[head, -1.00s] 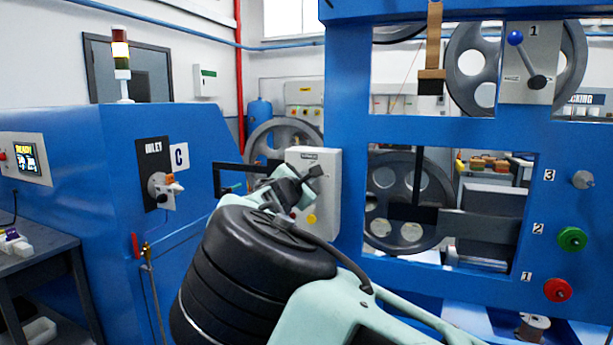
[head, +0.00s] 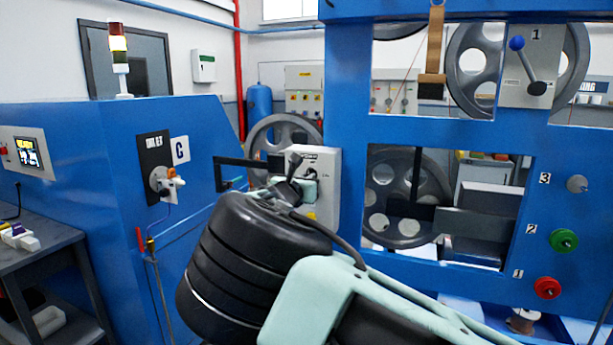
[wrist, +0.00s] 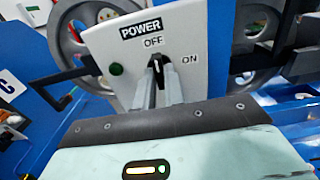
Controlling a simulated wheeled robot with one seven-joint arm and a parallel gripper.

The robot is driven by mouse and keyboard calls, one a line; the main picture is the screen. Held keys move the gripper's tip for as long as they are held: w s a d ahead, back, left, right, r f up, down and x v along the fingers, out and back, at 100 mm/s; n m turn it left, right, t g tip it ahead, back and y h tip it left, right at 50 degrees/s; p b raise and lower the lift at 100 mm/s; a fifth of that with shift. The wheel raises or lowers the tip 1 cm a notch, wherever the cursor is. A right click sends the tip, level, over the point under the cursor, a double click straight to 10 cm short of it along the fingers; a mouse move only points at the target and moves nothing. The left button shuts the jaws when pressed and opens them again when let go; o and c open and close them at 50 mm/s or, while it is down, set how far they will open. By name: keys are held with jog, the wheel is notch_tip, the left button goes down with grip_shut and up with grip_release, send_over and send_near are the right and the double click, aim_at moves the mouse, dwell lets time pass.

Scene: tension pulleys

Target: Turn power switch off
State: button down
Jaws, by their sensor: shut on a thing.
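The grey power box (head: 328,180) stands on the left side of the blue frame in the head view. In the wrist view the box (wrist: 205,40) carries a POWER label, OFF above the switch and ON to its right. The black power switch (wrist: 156,62) has its light mark pointing up toward OFF. My gripper (wrist: 158,76) is shut on the switch, one finger on each side. The fingers cover the lower part of the switch. In the head view my arm hides the lower left of the box.
A green button (wrist: 116,69) sits left of the switch. A dark bracket (head: 240,163) reaches toward the box from the left. A blue cabinet (head: 90,140) stands at left, and large wheels (head: 400,185) are behind the frame.

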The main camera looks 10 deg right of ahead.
jog(key=shift+f, duration=0.1)
dwell(0.4)
jog(key=c, duration=1.5)
grip_release()
jog(key=b+v, duration=0.4)
jog(key=v, duration=1.3)
jog(key=shift+s+a+b, duration=0.1)
jog(key=shift+s+b, duration=0.1)
jog(key=shift+b, duration=0.15)
jog(key=s+d+f+m+g+y, duration=0.1)
jog(key=s+d+f+m+g, duration=0.35)
jog(key=f, duration=0.35)
jog(key=s+d+f+m+g+y, duration=0.2)
jog(key=s+d+f+m+g, duration=0.25)
jog(key=f, duration=0.35)
jog(key=s+a+r+m+g+y, duration=0.1)
jog(key=s+m, duration=0.3)
jog(key=s, duration=0.6)
jog(key=s+a+m+g+y, duration=0.2)
jog(key=s+m+y, duration=0.2)
jog(key=s, duration=0.6)
jog(key=s+a+r+m+g+y, duration=0.1)
jog(key=s+m+g+y, duration=0.1)
jog(key=s, duration=0.8)
jog(key=shift+a+r+m+g+y, duration=0.2)
jog(key=shift+m+y, duration=0.1)
jog(key=shift+m, duration=0.25)
jog(key=shift+a+r+m+g+y, duration=0.15)
jog(key=shift+m+y, duration=0.15)
jog(key=shift+m, duration=0.25)
